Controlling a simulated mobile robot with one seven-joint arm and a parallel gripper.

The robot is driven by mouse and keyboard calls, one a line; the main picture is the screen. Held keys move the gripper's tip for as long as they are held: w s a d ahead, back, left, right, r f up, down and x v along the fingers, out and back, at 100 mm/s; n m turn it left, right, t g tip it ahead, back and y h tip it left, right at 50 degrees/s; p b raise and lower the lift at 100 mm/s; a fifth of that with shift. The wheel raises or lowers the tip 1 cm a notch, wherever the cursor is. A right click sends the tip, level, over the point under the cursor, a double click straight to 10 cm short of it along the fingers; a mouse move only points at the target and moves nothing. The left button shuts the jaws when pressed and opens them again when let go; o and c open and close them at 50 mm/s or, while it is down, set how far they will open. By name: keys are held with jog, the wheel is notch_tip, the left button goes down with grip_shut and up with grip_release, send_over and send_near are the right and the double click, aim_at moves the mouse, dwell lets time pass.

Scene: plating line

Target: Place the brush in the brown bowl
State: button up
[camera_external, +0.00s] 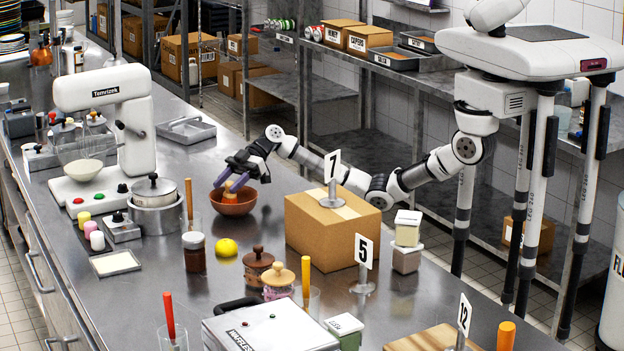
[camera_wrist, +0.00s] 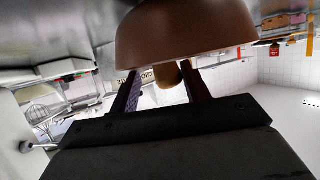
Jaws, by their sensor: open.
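The brown bowl (camera_external: 233,205) stands on the steel counter, left of the cardboard box. My gripper (camera_external: 231,184) is above it, with its fingers pointing down at the bowl's opening. The fingers are open. A tan piece (camera_external: 239,183), which looks like part of the brush, shows between them at the bowl's rim; the rest is hidden by the fingers and the bowl. In the wrist view the bowl (camera_wrist: 185,35) fills the top, and the fingers (camera_wrist: 160,82) reach towards its rim. A tan end (camera_wrist: 168,74) shows between the fingers; I cannot tell whether it touches them.
A lidded steel pot (camera_external: 156,207) and the stand mixer (camera_external: 110,130) are to the left. A yellow lemon (camera_external: 227,247) lies in front. Counter behind the bowl is clear.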

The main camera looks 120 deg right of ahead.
jog(key=b+v, duration=0.4)
jog(key=v, duration=0.8)
jog(key=shift+r, duration=0.2)
